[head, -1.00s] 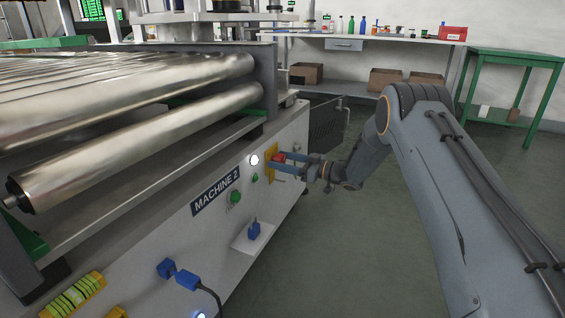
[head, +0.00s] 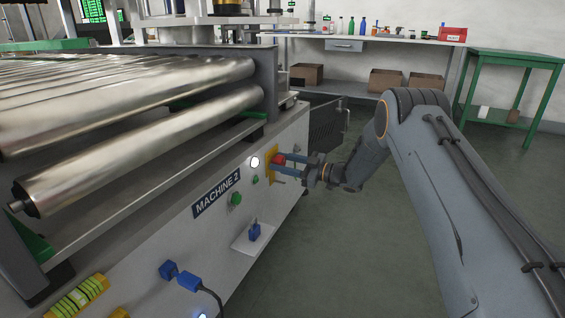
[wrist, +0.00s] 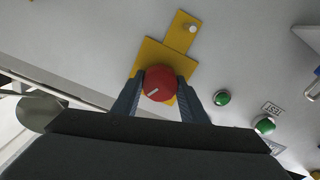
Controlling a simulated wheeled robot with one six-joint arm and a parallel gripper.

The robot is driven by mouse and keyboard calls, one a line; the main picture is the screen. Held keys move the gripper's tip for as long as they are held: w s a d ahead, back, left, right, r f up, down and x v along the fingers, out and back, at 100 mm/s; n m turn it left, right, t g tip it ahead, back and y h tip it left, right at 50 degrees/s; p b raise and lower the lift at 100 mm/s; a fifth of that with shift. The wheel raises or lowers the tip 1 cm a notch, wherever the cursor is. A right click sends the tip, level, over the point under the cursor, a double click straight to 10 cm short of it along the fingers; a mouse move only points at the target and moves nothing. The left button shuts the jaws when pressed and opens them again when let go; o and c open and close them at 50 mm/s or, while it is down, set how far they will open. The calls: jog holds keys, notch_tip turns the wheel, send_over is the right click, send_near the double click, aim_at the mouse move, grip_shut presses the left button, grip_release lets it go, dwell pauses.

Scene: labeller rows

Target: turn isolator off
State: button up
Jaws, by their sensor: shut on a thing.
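The isolator is a round red knob (wrist: 159,84) with a pale mark on its face, set on a yellow plate (wrist: 152,55) on the machine's white side panel. The pale mark lies slanted in the wrist view. In the head view the red knob (head: 279,159) sits on the panel's right part, partly behind the fingers. My gripper (wrist: 158,92) is shut on the red knob, one blue-grey finger on each side. In the head view my gripper (head: 292,164) reaches the knob from the right.
A green button (head: 236,198), a smaller green button (head: 255,180) and a white lamp (head: 254,162) are close by on the panel. A blue connector (head: 254,231) stands on a small white shelf. Metal rollers (head: 150,130) lie above. The floor right of the machine is clear.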

jog(key=n, duration=0.3)
jog(key=shift+s+n+p, duration=0.1)
jog(key=shift+n+p, duration=0.3)
jog(key=n, duration=0.3)
jog(key=shift+f+n+p, duration=0.1)
jog(key=shift+n+p, duration=0.2)
jog(key=shift+p, duration=0.05)
jog(key=n, duration=0.3)
jog(key=shift+n+p, duration=0.3)
jog(key=shift+f+n, duration=0.1)
jog(key=shift+n, duration=1.8)
jog(key=o, duration=1)
jog(key=shift+o, duration=0.2)
jog(key=shift+d+p, duration=0.1)
jog(key=shift+p, duration=0.2)
